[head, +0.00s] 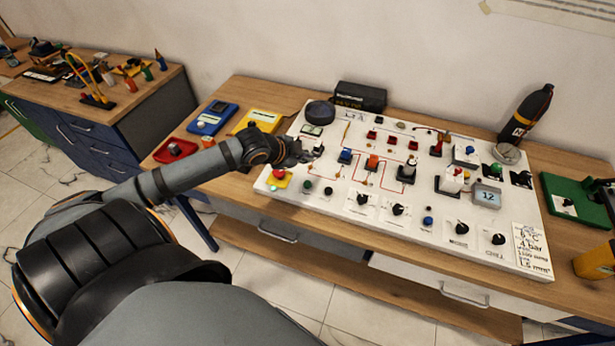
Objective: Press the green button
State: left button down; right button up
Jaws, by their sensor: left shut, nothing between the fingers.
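The white gauge panel (385,232) lies on the wooden table. A small dark green button (308,185) sits near its front left, right of a red button on a yellow base (278,175). Another small green knob (496,169) is at the panel's right side. My left gripper (307,156) is shut and empty above the panel's left part. In the picture it is just above the dark green button, apart from it. I cannot tell its exact height. My right gripper is not in view.
Switches, knobs and wires crowd the panel, with a blue switch (346,156) right of my left gripper. A black round object (320,112) stands behind it. A yellow meter (257,120), blue meter (212,117) and red box (175,150) are to the left. A black bottle (527,113) stands at the back right.

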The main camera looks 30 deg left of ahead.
pick_arm(q)
jog(key=shift+f, duration=0.1)
jog(key=b, duration=0.8)
send_over(306, 185)
notch_tip(306, 185, down, 8)
jog(key=shift+a+r, duration=0.1)
jog(key=shift+f, duration=0.45)
jog(key=shift+f+b, duration=0.1)
jog(key=shift+b, duration=0.2)
jog(key=shift+f, duration=0.3)
jog(key=shift+f+b, duration=0.55)
jog(key=shift+b, duration=0.15)
dwell(0.7)
jog(key=shift+r+p, duration=0.95)
jog(key=shift+p, duration=0.1)
